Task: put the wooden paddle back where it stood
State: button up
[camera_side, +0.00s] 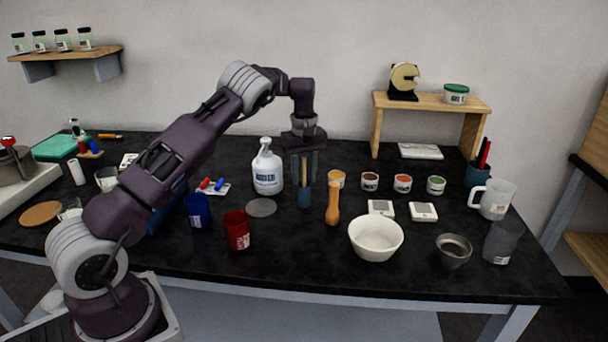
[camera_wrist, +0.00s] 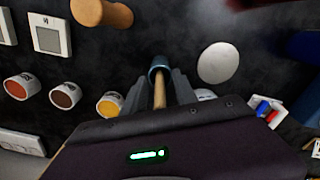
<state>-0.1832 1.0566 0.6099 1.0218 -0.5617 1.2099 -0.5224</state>
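A thin wooden stick, which looks like the paddle (camera_wrist: 160,92), stands roughly upright in a small teal cup (camera_side: 304,198). The stick also shows in the side view (camera_side: 304,172), and the cup's rim shows in the wrist view (camera_wrist: 159,63). My gripper (camera_side: 304,178) points straight down above the cup, with one finger on each side of the stick. The fingers look apart, with a gap beside the stick in the side view. In the wrist view my gripper (camera_wrist: 160,88) straddles the stick. The stick's lower end is hidden in the cup.
A white pump bottle (camera_side: 267,170) stands left of the cup and a turned wooden piece (camera_side: 333,205) stands close on its right. A grey disc (camera_side: 261,208) lies at front left. Several paint pots, including a yellow one (camera_side: 337,179), stand behind right. A white bowl (camera_side: 376,240) is at front right.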

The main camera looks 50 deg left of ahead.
notch_tip(320, 180, up, 12)
jog(key=shift+f, duration=0.2)
jog(key=shift+r, duration=0.7)
jog(key=s+d+r+m+t, duration=0.1)
jog(key=s+d+r, duration=0.2)
jog(key=r, duration=0.3)
jog(key=s+d+r+m+t, duration=0.1)
jog(key=s+d+r, duration=0.2)
jog(key=s+r, duration=0.15)
jog(key=s+d+r+m+t+h, duration=0.15)
jog(key=s+d+r+m, duration=0.3)
jog(key=s+d, duration=0.45)
jog(key=s+d+f+m, duration=0.2)
jog(key=s+f, duration=0.1)
jog(key=s, duration=0.3)
jog(key=s+d+f+m+t+y, duration=0.1)
jog(key=s+d+f+m, duration=0.1)
jog(key=s, duration=0.5)
jog(key=s+d+f+m+t, duration=0.1)
jog(key=s+d+f+m, duration=0.2)
jog(key=s, duration=0.4)
jog(key=shift+d+f+m, duration=0.35)
jog(key=shift+d+m, duration=0.1)
jog(key=shift+y, duration=0.25)
